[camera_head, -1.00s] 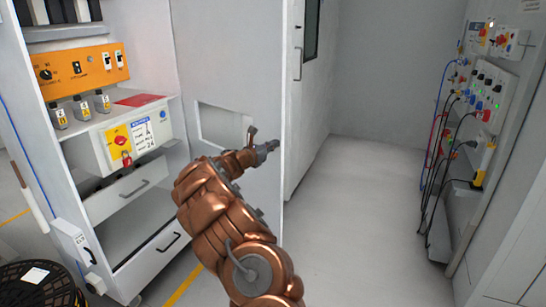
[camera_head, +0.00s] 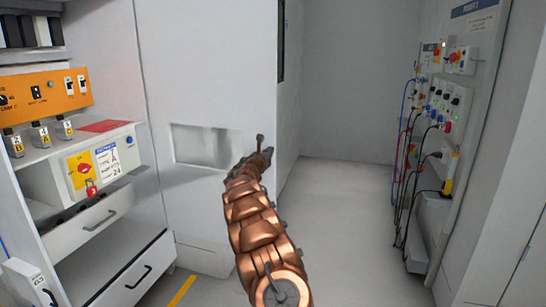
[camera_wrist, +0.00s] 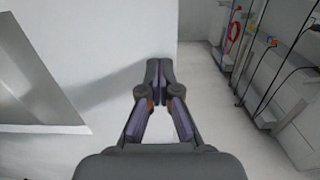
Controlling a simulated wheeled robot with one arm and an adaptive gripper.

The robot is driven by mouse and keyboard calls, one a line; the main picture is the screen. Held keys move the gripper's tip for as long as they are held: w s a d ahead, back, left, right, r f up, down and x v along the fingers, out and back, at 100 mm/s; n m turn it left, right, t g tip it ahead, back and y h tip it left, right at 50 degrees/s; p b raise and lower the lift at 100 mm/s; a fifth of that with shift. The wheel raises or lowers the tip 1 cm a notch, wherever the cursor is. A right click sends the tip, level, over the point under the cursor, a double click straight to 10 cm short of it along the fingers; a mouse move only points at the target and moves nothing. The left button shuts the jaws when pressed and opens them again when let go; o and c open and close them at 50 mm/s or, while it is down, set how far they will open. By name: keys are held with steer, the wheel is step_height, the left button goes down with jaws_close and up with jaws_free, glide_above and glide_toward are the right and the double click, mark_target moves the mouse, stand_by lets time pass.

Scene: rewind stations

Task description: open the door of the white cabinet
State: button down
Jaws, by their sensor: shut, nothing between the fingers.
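The white cabinet (camera_head: 105,50) stands open at the left, its shelves and drawers showing. Its door (camera_head: 215,75) is a broad white panel swung out to the right, with a rectangular recess or window (camera_head: 205,146) in it. The door also shows in the wrist view (camera_wrist: 110,45), its free edge just right of my fingertips. My gripper (camera_head: 268,152) is shut and empty beside the door face, near the free edge. In the wrist view my gripper (camera_wrist: 160,68) points along the panel. I cannot tell whether it touches the door.
A wall panel (camera_head: 440,100) with buttons and hanging cables is at the right, above a grey ledge (camera_head: 432,235). Clear floor (camera_head: 345,220) lies between it and the door.

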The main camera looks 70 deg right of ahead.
steer(key=shift+d+f, duration=0.1)
steer(key=shift+d, duration=0.45)
steer(key=shift+w+a+b, duration=0.1)
steer(key=shift+a+b, duration=0.05)
steer(key=shift+b, duration=0.25)
steer(key=s+a+b, duration=0.1)
steer(key=a+b, duration=0.5)
steer(key=a, duration=0.7)
steer(key=shift+s+a, duration=0.15)
steer(key=shift+a, duration=0.15)
stand_by(0.4)
